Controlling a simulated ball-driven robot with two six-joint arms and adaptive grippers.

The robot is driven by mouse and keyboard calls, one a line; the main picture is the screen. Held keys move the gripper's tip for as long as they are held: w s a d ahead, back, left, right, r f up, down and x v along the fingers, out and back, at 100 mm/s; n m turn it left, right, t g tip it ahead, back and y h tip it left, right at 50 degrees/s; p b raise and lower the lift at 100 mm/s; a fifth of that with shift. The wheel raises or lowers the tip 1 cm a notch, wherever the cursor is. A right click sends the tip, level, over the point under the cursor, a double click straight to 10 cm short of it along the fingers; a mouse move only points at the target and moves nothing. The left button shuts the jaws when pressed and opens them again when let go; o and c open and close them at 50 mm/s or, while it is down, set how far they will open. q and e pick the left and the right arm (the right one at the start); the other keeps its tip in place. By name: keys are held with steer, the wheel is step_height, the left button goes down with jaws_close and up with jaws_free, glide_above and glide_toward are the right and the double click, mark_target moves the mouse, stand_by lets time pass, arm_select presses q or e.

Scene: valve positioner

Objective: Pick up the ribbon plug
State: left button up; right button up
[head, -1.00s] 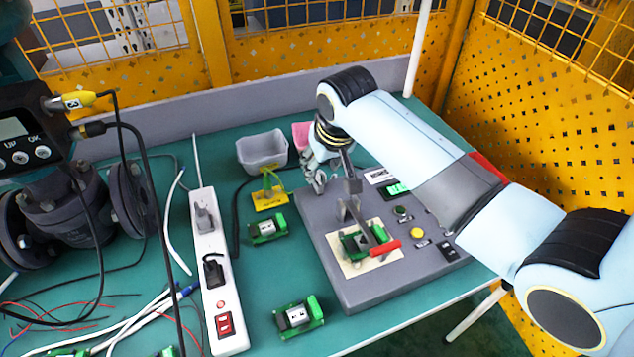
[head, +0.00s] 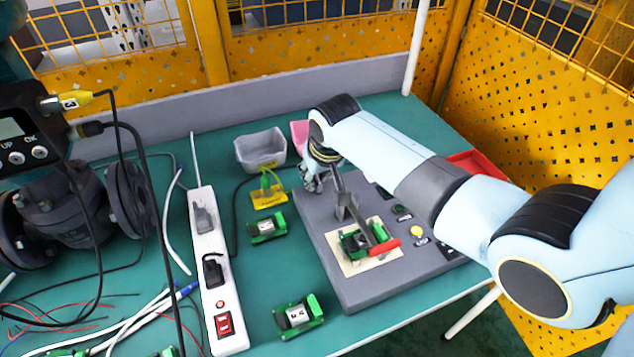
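A small yellow piece with a green looped strip (head: 268,194) lies on the green table in front of the grey bin; it may be the ribbon plug, but I cannot tell for certain. My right gripper (head: 313,182) hangs at the far left corner of the grey panel box, to the right of the yellow piece and apart from it. Its fingers are small and partly hidden by the wrist, so their opening is unclear. My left gripper is not in view.
A grey bin (head: 261,150) and a pink bin (head: 299,134) stand behind. A red tray (head: 478,163) is at right.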

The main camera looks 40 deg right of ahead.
steer(key=shift+c, duration=0.7)
steer(key=shift+r, duration=0.1)
